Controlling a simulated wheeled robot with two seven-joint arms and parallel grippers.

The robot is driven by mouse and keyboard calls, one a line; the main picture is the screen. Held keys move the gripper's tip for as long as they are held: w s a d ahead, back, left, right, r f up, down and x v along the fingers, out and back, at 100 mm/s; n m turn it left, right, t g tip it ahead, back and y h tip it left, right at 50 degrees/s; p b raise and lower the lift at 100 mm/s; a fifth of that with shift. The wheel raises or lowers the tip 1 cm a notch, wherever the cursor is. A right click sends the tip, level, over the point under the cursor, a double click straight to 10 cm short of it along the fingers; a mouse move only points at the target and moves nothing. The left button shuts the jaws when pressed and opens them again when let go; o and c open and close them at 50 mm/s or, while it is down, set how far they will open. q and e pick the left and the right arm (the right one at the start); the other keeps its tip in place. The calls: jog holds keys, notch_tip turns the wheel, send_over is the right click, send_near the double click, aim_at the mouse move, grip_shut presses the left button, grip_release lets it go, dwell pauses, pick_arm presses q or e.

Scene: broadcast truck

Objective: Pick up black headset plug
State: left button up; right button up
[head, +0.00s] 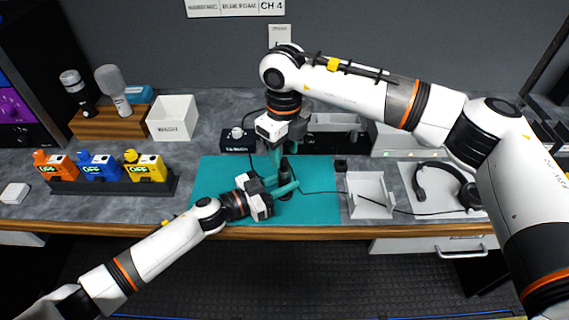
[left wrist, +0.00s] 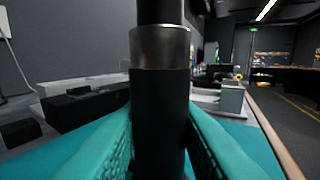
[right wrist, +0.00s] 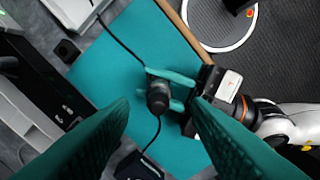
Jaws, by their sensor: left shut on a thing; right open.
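A black cylindrical connector with a metal collar (left wrist: 160,95) stands upright between my left gripper's teal fingers; it fills the middle of the left wrist view. My left gripper (head: 287,186) is shut on it above the teal mat (head: 215,180). In the right wrist view the connector (right wrist: 158,97) is seen from above, with a cable at either side. I cannot tell whether it is the plug alone or a joined pair. My right gripper (head: 284,157) is open and points down above the connector. The headset (head: 440,185) lies on a pale pad at the right.
A small black box (head: 238,140) with a cable stands behind the mat. A white tray (head: 369,182) is right of the mat. An orange, a blue and a yellow unit (head: 145,167) stand in a rack at the left. The bench's wooden front edge (head: 330,231) is close to the left gripper.

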aim_at(285, 158)
notch_tip(285, 158, down, 3)
jog(key=shift+w+f, duration=0.1)
jog(key=shift+f, duration=0.1)
grip_shut()
notch_tip(285, 158, up, 10)
jog(key=shift+r, duration=0.1)
dwell(0.5)
pick_arm(q)
jog(key=o, duration=1.1)
